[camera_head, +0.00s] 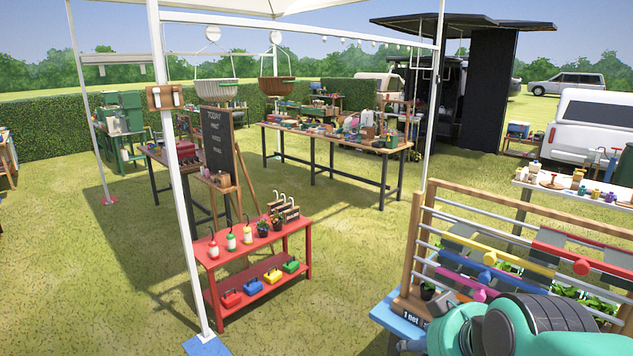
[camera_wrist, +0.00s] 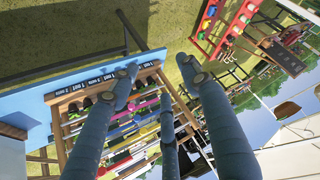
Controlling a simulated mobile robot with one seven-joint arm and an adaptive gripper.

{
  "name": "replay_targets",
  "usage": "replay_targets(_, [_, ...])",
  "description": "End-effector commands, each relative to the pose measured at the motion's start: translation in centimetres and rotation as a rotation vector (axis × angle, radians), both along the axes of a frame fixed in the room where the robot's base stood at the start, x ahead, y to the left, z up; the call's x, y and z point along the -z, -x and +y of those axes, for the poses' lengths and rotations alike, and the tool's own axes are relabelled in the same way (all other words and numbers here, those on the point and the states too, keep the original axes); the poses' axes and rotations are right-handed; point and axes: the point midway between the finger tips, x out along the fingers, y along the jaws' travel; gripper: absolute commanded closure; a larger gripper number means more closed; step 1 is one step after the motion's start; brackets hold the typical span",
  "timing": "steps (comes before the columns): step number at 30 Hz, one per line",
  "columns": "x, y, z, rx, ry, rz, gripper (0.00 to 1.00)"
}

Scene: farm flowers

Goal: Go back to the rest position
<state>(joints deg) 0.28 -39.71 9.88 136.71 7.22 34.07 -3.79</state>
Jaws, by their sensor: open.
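My gripper (camera_wrist: 163,88) shows in the wrist view as dark blue fingers spread well apart, with nothing held between them. It is open. Behind the fingers is a wooden rack (camera_wrist: 54,98) with coloured bars, standing on a blue table (camera_wrist: 30,118); the wrist view is turned on its side. I cannot tell the exact gap between the fingertips and the rack. In the head view, my teal and grey arm is at the lower right, in front of the same rack (camera_head: 411,240). The fingertips are hidden there.
A red two-shelf table (camera_head: 243,255) with bottles, flower pots and small coloured boxes stands left of the rack. A white tent pole (camera_head: 178,180) rises beside it. A chalkboard (camera_head: 217,140) and a long loaded table (camera_head: 300,130) stand behind. Grass between the red table and the rack is clear.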

Motion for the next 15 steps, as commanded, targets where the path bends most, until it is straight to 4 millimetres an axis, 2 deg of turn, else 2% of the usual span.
replay_targets(1, [0.0, 2.1, -0.2, -0.004, 0.013, 0.033, 0.53])
replay_targets(3, [0.3, 4.7, -0.6, -0.007, 0.033, 0.081, 0.53])
replay_targets(6, [0.8, 7.7, -1.1, -0.004, 0.057, 0.138, 0.53])
replay_targets(10, [1.0, 9.8, -1.6, 0.001, 0.075, 0.178, 0.53])
replay_targets(15, [1.2, 10.6, -1.8, 0.003, 0.081, 0.195, 0.53])
